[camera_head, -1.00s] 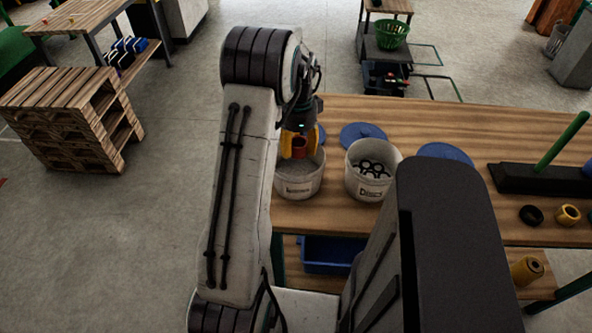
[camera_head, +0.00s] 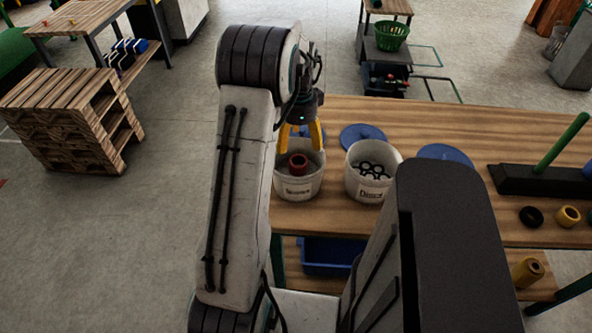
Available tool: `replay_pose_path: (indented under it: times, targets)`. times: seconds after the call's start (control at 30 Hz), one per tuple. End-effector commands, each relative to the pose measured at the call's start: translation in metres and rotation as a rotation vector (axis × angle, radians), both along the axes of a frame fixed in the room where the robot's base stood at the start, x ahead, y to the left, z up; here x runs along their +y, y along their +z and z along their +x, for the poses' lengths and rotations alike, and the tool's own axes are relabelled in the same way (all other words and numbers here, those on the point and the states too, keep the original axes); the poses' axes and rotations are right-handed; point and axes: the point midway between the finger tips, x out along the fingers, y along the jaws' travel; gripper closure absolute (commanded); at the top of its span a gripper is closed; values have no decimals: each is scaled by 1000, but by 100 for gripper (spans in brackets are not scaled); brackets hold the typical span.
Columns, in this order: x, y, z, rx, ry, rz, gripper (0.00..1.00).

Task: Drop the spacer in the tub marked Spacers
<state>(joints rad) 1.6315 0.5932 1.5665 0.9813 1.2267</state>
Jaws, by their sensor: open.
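My gripper (camera_head: 301,137) is open, with its yellow fingers spread just above the left white tub (camera_head: 297,188). The label on this tub is small but appears to read Spacers. The spacer (camera_head: 298,164), a red-brown ring, is below the fingertips and apart from them, within the mouth of this tub. I cannot tell whether it is resting or still falling.
A second white tub (camera_head: 373,190), marked Discs, holds several black rings just to the right. Blue lids (camera_head: 362,135) lie behind the tubs. A black ring (camera_head: 530,216), a yellow ring (camera_head: 568,215) and a stand with a green post (camera_head: 562,143) are at the right.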

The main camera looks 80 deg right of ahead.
Motion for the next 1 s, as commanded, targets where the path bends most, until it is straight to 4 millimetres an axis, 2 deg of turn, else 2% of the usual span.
replay_pose_path:
  times: [0.2, 0.5, 0.7, 1.0]
  targets:
    - [-1, 40, 0, 1, 0, -5, 24]
    - [0, 80, 0, 0, 0, -2, 24]
    - [0, 92, 0, 0, 0, 0, 24]
    - [0, 95, 0, 0, 0, 0, 24]
